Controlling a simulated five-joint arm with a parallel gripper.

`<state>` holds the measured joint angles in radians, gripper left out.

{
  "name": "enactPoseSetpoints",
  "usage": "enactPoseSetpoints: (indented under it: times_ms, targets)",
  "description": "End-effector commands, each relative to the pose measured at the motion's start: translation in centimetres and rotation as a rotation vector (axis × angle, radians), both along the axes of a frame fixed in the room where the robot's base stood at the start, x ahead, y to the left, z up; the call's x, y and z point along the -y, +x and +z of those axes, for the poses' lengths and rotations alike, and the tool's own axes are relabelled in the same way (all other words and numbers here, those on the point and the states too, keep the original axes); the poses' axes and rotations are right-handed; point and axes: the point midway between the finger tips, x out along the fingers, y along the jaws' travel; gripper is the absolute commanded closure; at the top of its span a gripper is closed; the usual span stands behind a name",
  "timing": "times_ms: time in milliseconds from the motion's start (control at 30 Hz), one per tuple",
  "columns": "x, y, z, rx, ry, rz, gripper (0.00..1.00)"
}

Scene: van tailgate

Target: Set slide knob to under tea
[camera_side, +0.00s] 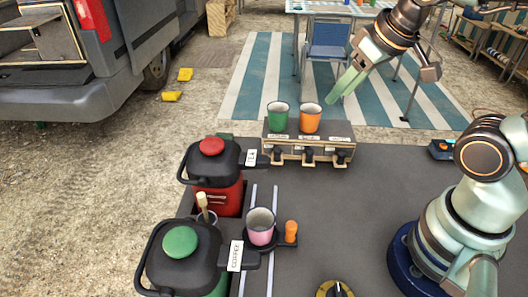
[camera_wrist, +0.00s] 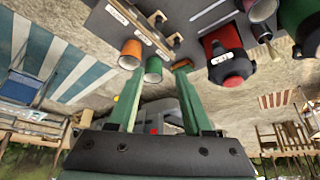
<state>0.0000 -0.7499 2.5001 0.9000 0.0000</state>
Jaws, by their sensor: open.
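The orange slide knob (camera_side: 291,230) stands upright at the right end of a dark slide plate. A pink and white cup (camera_side: 260,226) sits on that plate; it also shows in the wrist view (camera_wrist: 263,9). The plate lies across two pale rails, nearer the coffee spout than the tea spout. The red tea dispenser (camera_side: 222,196), with its TEA label (camera_side: 251,157), is at the far end of the rails. My gripper (camera_side: 335,97) is open and empty, raised well above and beyond the knob. In the wrist view my gripper (camera_wrist: 158,70) has its fingers apart.
The coffee dispenser (camera_side: 180,262) with a green lid knob stands at the near left. A rack (camera_side: 309,150) holds a green cup (camera_side: 279,117) and an orange cup (camera_side: 310,118). A round yellow-and-black dial (camera_side: 335,289) is at the front edge. Grey table between is clear.

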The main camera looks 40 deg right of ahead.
Motion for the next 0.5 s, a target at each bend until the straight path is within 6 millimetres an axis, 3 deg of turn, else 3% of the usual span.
enactPoseSetpoints:
  times_ms: [33, 67, 167, 267, 500]
  targets:
    - [0.0, 0.0, 0.0, 0.000, 0.000, 0.000, 0.50]
    - [0.0, 0.0, 0.0, 0.000, 0.000, 0.000, 0.58]
    - [-0.5, 0.1, -0.3, -0.014, 0.007, 0.005, 0.58]
    - [-2.2, 0.2, -1.3, -0.064, 0.028, 0.016, 0.58]
    - [-10.0, -0.9, -6.0, -0.294, 0.064, 0.032, 0.58]
